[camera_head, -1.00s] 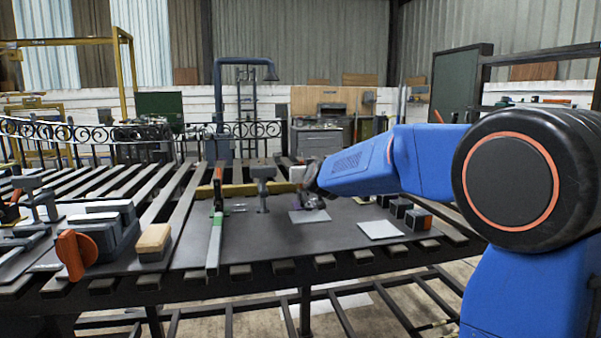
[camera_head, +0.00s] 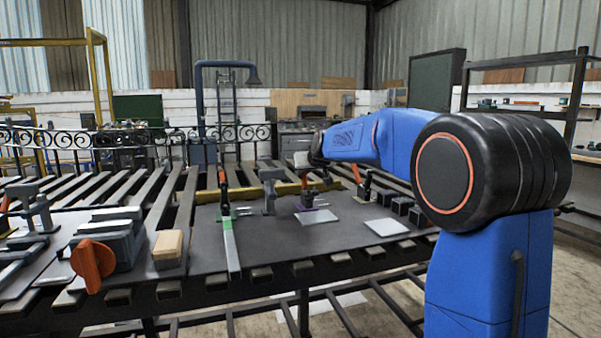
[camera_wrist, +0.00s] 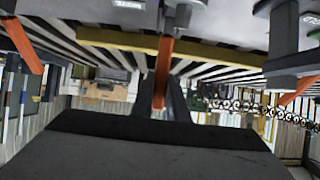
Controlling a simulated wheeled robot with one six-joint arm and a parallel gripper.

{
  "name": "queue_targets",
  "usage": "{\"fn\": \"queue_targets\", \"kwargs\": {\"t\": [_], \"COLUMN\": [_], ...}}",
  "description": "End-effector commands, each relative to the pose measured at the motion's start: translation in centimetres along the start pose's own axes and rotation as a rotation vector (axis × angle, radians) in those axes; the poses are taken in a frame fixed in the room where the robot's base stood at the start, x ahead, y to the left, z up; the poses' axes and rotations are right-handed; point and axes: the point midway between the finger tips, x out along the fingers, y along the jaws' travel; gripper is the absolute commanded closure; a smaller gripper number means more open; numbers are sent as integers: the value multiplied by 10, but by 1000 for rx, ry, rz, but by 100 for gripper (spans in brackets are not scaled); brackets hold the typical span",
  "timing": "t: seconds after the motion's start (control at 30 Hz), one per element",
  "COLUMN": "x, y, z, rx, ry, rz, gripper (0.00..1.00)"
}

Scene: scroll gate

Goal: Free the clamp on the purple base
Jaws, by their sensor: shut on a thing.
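The clamp on the purple base (camera_head: 308,207) stands on the dark work plate, behind a white square. My gripper (camera_head: 314,186) is directly above it and hides much of its upper part. In the wrist view, my gripper (camera_wrist: 161,100) has its two dark fingers on either side of an upright orange handle (camera_wrist: 164,62), shut on it. Whether the clamp's arm is pressed down cannot be told. A clamp on a green base (camera_head: 225,210), with a raised orange handle, stands to the left.
A grey post (camera_head: 268,190) stands between the two clamps. Another orange handle (camera_head: 364,187) rises to the right. Dark blocks (camera_head: 400,207) and a white square (camera_head: 385,227) lie at the right. A grey device with an orange knob (camera_head: 93,262) and a wooden block (camera_head: 168,245) are at the left.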

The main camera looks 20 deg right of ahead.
Motion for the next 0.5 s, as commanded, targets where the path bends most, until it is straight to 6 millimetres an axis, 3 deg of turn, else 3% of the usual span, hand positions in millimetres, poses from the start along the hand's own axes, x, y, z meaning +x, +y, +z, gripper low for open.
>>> {"fn": "queue_targets", "kwargs": {"t": [0.5], "x": [32], "y": [0], "z": [-3], "rx": [3], "ry": [-337], "rz": [6], "gripper": [100]}}
